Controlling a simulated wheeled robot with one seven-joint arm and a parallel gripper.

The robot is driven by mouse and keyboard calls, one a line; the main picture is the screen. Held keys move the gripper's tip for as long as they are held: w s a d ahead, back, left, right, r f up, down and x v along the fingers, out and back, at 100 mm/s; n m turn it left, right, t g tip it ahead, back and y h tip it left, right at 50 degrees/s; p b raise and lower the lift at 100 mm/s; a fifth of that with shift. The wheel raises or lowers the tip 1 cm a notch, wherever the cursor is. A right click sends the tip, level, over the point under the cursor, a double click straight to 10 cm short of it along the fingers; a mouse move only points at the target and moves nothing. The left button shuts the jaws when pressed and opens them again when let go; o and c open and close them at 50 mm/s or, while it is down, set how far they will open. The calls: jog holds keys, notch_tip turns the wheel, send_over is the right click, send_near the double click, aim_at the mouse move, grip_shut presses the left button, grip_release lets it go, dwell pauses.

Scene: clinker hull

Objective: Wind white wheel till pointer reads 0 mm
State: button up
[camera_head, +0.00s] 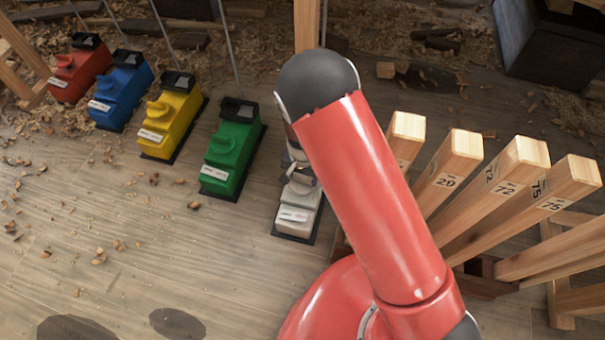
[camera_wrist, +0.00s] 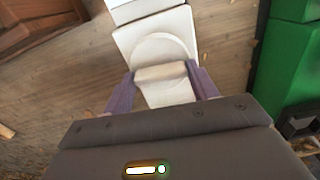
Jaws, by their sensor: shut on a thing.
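The white unit (camera_head: 298,208) stands on a dark base at the right end of a row of coloured units. My red arm covers much of it in the head view. In the wrist view its white housing (camera_wrist: 130,40) carries a round white wheel (camera_wrist: 164,48) with a raised grip bar (camera_wrist: 161,73). My gripper (camera_wrist: 163,78) has its two purple fingers on either side of the bar, shut on it. A label (camera_head: 293,215) shows on the front of the white unit, too small to read. I cannot make out the pointer or its reading.
Green (camera_head: 229,155), yellow (camera_head: 172,122), blue (camera_head: 121,92) and red (camera_head: 79,70) units stand to the left. Numbered wooden posts (camera_head: 505,180) stand close to the right of my arm. The front left floor is open, with scattered wood chips.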

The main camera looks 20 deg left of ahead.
aim_at(302, 178)
jog(key=shift+m, duration=0.6)
jog(key=o, duration=1)
jog(key=shift+r, duration=0.1)
notch_tip(302, 178, up, 8)
jog(key=shift+f+p, duration=0.2)
jog(key=shift+p, duration=0.65)
